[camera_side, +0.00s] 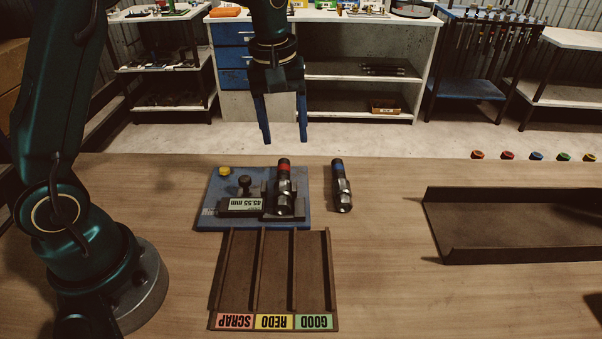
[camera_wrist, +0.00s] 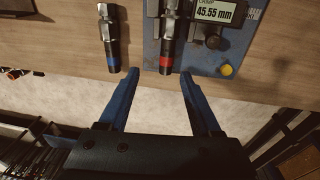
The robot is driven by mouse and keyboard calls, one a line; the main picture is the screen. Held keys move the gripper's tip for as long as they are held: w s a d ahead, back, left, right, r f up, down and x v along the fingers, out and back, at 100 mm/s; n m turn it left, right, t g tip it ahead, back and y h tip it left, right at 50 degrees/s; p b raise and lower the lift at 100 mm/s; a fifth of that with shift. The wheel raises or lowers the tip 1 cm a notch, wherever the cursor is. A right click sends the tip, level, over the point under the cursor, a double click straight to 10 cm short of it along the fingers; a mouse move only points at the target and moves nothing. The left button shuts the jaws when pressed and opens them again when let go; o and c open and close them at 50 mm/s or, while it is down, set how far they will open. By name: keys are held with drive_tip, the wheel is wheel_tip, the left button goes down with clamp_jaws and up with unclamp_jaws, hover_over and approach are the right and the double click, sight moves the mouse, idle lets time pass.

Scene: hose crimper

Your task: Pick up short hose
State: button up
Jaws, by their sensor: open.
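Two short dark hose pieces with metal ends are in view. The one with a blue band (camera_side: 341,184) lies on the bare table just right of the blue gauge plate; it also shows in the wrist view (camera_wrist: 112,40). The one with a red band (camera_side: 284,188) rests in the gauge on the plate, and shows in the wrist view (camera_wrist: 168,40). The gauge display (camera_side: 246,205) reads 45.55 mm. My gripper (camera_side: 285,138) is open and empty, above and behind the gauge plate, apart from both hoses. Its blue fingers also show in the wrist view (camera_wrist: 159,72).
A brown sorting rack (camera_side: 230,275) with SCRAP, REDO and GOOD lanes stands in front of the gauge plate (camera_side: 213,188); its lanes are empty. A brown tray (camera_side: 480,255) lies at the right. Several coloured caps (camera_side: 507,155) line the back edge. Table between is clear.

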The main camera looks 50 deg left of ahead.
drive_tip(key=g, duration=0.1)
hover_over(283, 171)
wheel_tip(283, 171, down, 4)
drive_tip(key=shift+w+f, duration=0.1)
drive_tip(key=shift+f, duration=2.6)
clamp_jaws()
